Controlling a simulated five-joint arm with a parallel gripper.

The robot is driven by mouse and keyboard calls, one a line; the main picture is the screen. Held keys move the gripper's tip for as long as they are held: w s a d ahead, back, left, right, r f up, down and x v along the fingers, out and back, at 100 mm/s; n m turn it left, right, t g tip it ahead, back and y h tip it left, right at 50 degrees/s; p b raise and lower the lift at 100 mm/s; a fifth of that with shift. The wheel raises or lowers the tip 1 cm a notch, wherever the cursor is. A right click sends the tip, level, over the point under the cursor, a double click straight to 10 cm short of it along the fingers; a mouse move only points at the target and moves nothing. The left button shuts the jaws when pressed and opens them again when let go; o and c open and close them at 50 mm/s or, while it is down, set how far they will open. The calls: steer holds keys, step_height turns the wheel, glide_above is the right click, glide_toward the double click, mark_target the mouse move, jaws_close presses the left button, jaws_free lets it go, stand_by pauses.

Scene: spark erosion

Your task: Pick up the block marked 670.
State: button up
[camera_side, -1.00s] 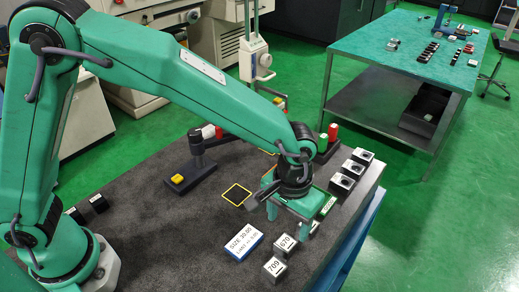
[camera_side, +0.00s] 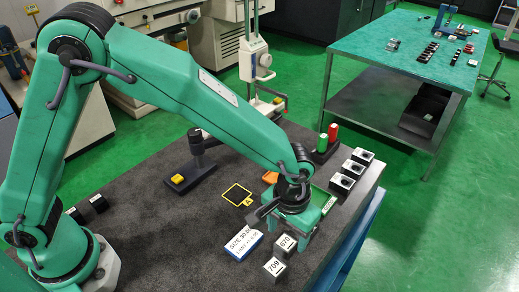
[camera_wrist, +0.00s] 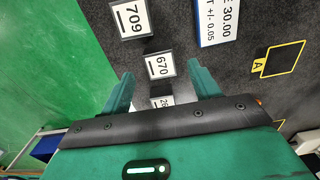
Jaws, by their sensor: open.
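The block marked 670 (camera_side: 285,245) stands near the right edge of the dark table, with its label also in the wrist view (camera_wrist: 160,66). My gripper (camera_side: 288,232) is just behind it in the side view, pointing down. In the wrist view my open gripper (camera_wrist: 162,90) has one finger on each side, with the 670 block slightly ahead of the space between the fingertips. A third block, its label starting with 26 (camera_wrist: 162,102), shows between the fingers, partly hidden by the gripper body. Nothing is held.
The block marked 709 (camera_side: 273,268) stands in front of the 670 block. A blue and white size sign (camera_side: 243,243) is close on the left. A yellow-framed square (camera_side: 237,195) lies farther left.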

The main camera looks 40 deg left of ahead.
mark_target(286, 242)
steer(key=shift+f, duration=1.85)
steer(key=c, duration=1.3)
steer(key=shift+r, duration=0.1)
steer(key=shift+r, duration=0.35)
step_height(286, 242, up, 3)
steer(key=shift+r, duration=0.1)
steer(key=s+d+r, duration=0.1)
steer(key=s+r, duration=0.1)
steer(key=s, duration=0.1)
steer(key=s+d+r, duration=0.1)
steer(key=s+r, duration=0.1)
steer(key=s, duration=0.2)
steer(key=s+d+r, duration=0.1)
steer(key=s+r, duration=0.2)
steer(key=s, duration=0.1)
steer(key=shift+d, duration=0.35)
